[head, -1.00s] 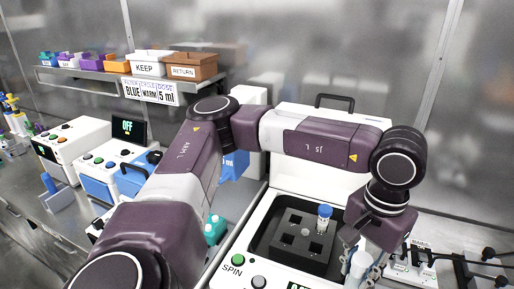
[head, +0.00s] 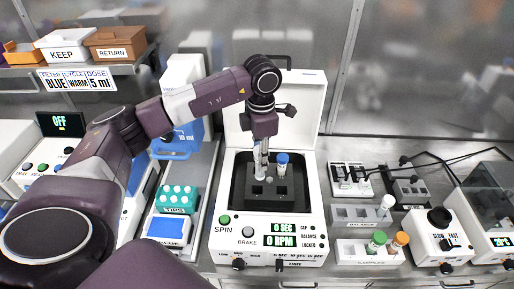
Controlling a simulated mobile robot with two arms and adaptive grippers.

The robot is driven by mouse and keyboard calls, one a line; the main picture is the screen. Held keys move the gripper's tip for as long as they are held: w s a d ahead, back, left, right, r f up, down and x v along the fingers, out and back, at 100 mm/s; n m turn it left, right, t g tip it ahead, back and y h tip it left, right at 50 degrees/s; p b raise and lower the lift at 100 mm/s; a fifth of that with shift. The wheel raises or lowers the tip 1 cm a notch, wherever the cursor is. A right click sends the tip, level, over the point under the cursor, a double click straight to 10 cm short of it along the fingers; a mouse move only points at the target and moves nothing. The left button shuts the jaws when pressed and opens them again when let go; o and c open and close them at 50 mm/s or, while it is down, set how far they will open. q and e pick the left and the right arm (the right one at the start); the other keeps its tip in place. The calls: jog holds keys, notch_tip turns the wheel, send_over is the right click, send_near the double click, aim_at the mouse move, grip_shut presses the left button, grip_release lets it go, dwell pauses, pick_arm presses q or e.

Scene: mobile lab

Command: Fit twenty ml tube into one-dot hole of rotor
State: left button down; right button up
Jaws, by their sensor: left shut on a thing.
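The rotor (head: 271,201) is a dark block with square holes, inside the open centrifuge (head: 224,208). A blue-capped tube (head: 282,163) stands upright in a back right hole of it. My left gripper (head: 261,160) points down over the rotor's back left part, left of the blue-capped tube. It is shut on a pale tube (head: 259,172), which looks upright. Whether the pale tube's lower end is inside a hole or just above it, I cannot tell. The dots by the holes are too small to read. My right gripper is not in view.
The raised centrifuge lid (head: 308,110) stands behind the rotor. To the right are a balance rack (head: 352,215) with a white-capped tube and a samples rack (head: 352,252) with green-capped and orange-capped tubes. A teal tube block (head: 176,198) stands at left.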

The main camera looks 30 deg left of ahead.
aim_at(257, 173)
pick_arm(q)
jog(key=shift+a+f+n, duration=0.1)
jog(key=shift+a+n, duration=0.45)
jog(key=shift+n, duration=0.25)
jog(key=shift+f, duration=0.1)
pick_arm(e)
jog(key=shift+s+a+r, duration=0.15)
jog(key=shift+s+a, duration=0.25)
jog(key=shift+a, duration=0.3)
pick_arm(q)
jog(key=shift+f+b, duration=2.35)
jog(key=shift+f, duration=0.55)
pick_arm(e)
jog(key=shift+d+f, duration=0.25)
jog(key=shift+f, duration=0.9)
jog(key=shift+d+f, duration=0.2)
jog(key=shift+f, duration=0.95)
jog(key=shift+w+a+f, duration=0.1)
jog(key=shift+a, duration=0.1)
pick_arm(q)
jog(key=shift+b, duration=0.3)
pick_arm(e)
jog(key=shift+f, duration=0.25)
pick_arm(q)
jog(key=shift+f+b, duration=0.35)
jog(key=shift+f, duration=0.1)
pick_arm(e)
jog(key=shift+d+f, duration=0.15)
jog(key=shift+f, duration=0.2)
